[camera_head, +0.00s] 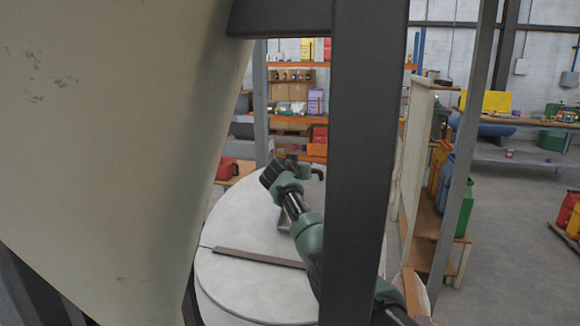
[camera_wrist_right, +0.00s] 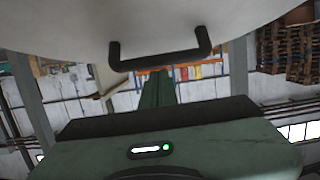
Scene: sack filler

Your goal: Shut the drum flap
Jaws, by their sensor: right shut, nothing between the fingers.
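The drum's round pale lid (camera_head: 245,285) shows in the head view, with a dark strip (camera_head: 260,257) across it. The flap (camera_head: 235,220) is the far part beyond the strip. It looks flat or nearly flat; I cannot tell if it is fully shut. A dark handle (camera_head: 319,173) shows near its far edge, and in the right wrist view the dark bar handle (camera_wrist_right: 160,62) stands on the pale surface (camera_wrist_right: 200,22). My right gripper (camera_head: 304,171) is above the flap, close to the handle. Its fingers (camera_wrist_right: 157,90) are shut and empty; contact is unclear. My left gripper is not visible.
A large cream hopper (camera_head: 110,120) fills the left of the head view. A dark upright post (camera_head: 355,170) stands in front of the drum and hides its right side. A shelf with containers (camera_head: 440,180) stands to the right, with open floor (camera_head: 520,240) beyond.

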